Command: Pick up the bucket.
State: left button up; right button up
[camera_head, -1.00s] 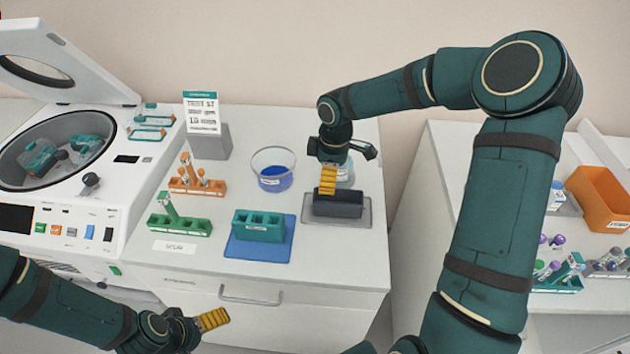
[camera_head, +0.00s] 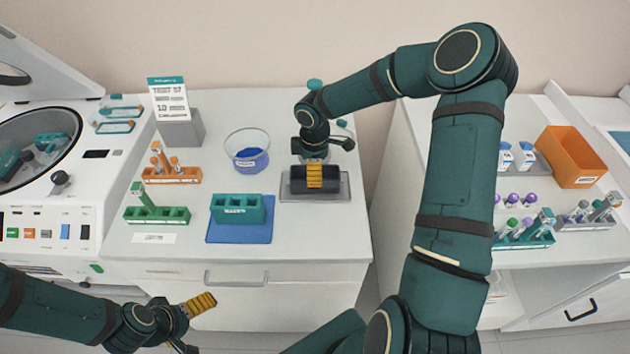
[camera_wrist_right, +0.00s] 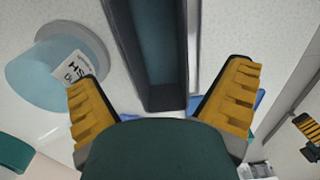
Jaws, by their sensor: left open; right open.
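A dark grey, open-topped bucket (camera_head: 331,183) sits on a grey tray (camera_head: 288,195) at the right of the middle bench. My right gripper (camera_head: 315,175) points down over it, open. In the right wrist view the bucket (camera_wrist_right: 160,60) shows as a long dark trough between the two spread yellow fingers (camera_wrist_right: 162,98); I cannot tell whether they touch it. My left gripper (camera_head: 195,325) is open and empty, low in front of the bench, apart from the bucket.
A glass beaker of blue liquid (camera_head: 247,152) and a teal block (camera_head: 237,208) on a blue mat (camera_head: 225,234) stand left of the bucket. An orange bin (camera_head: 572,158) is on the right bench.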

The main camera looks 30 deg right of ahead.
notch_tip(320, 180, down, 3)
jog(key=shift+d+f, duration=0.1)
jog(key=shift+d, duration=0.05)
jog(key=c, duration=1.3)
jog(key=shift+o, duration=0.2)
notch_tip(320, 180, up, 10)
jog(key=shift+p, duration=0.3)
